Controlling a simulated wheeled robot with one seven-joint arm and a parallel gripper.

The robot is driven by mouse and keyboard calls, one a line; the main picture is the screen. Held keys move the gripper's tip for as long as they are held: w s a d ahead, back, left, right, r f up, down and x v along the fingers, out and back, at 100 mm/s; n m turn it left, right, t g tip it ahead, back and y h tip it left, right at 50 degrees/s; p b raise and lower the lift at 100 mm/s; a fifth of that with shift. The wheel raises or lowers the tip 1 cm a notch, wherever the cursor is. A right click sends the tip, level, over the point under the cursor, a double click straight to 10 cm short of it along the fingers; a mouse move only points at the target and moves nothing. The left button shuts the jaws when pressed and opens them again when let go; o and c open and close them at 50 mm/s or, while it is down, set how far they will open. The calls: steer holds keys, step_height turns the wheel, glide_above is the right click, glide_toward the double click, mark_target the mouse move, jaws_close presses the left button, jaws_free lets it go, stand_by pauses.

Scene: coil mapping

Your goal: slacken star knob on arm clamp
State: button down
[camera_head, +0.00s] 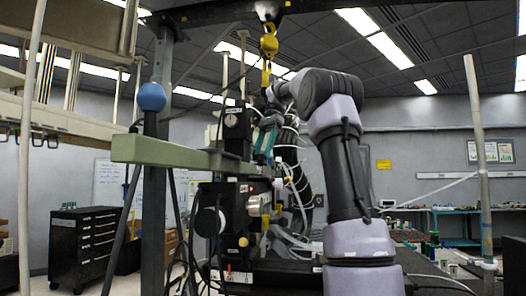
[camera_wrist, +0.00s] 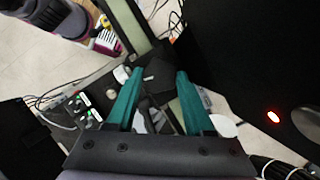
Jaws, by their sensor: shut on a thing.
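In the wrist view, my gripper (camera_wrist: 159,73) has its two teal fingers on either side of a dark, blocky piece (camera_wrist: 160,67), which I take to be the star knob. Its lobes are too dark to make out. A pale green bar (camera_wrist: 190,104) passes behind the right finger. The knob and the clamp cannot be made out there.
A yellow hoist hook (camera_head: 268,45) hangs above my arm. Cables hang close around the black apparatus (camera_head: 236,215). A blue ball (camera_head: 151,97) tops a post at the left. In the wrist view, a black panel with a red light (camera_wrist: 273,117) stands close on the right.

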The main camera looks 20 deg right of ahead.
steer(key=shift+d+n, duration=0.1)
steer(key=shift+n, duration=0.2)
stand_by(0.4)
steer(key=shift+c, duration=1.4)
jaws_free()
